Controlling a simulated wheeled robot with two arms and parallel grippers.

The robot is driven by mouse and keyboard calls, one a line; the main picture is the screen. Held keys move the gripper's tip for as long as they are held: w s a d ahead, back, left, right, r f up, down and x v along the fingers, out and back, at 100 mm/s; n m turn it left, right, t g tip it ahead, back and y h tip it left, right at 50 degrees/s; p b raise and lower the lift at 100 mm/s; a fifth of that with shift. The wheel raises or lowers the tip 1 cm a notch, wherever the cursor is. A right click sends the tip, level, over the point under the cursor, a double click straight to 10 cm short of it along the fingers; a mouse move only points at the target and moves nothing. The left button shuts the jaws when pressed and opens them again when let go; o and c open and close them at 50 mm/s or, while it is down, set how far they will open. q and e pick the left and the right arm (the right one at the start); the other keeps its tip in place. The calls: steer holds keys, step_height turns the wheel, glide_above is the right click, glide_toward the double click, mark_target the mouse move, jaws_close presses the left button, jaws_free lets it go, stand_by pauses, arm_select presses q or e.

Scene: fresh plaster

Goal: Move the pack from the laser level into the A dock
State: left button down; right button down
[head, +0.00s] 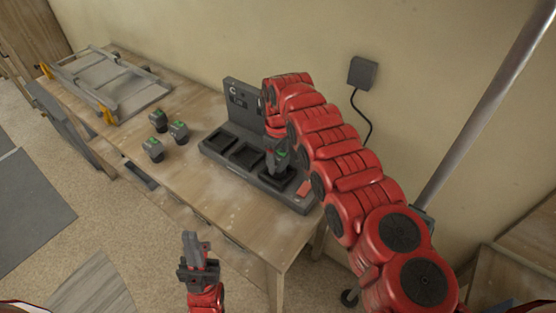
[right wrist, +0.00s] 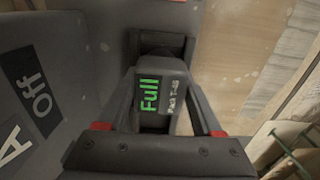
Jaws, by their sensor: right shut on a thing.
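My right gripper (right wrist: 162,100) is shut on a dark pack (right wrist: 165,88), with one finger on each side. The pack shows a green "Full" and small white lettering. In the head view this pack (head: 281,160) is upright at the right-hand bay of the grey dock (head: 212,152); I cannot tell whether it is fully seated. Signs "A" (right wrist: 12,145) and "Off" (right wrist: 42,100) are beside it in the right wrist view. My right arm hides part of the dock's back panel. My left gripper (head: 196,255) is away from the table's front edge, apart from everything. I cannot make out a laser level.
Several similar packs with green tops, one of them here (head: 158,120), stand on the wooden table (head: 190,185) left of the dock. A grey frame with yellow parts (head: 110,85) lies at the table's far left. A wall box (head: 362,72) with a cable is behind.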

steer(key=shift+f+b, duration=0.55)
steer(key=shift+f, duration=0.05)
steer(key=shift+c, duration=1.6)
jaws_free()
steer(key=shift+r, duration=0.1)
steer(key=shift+r+p, duration=0.8)
steer(key=shift+r, duration=1.9)
steer(key=shift+r+p, duration=0.35)
steer(key=shift+r, duration=2.45)
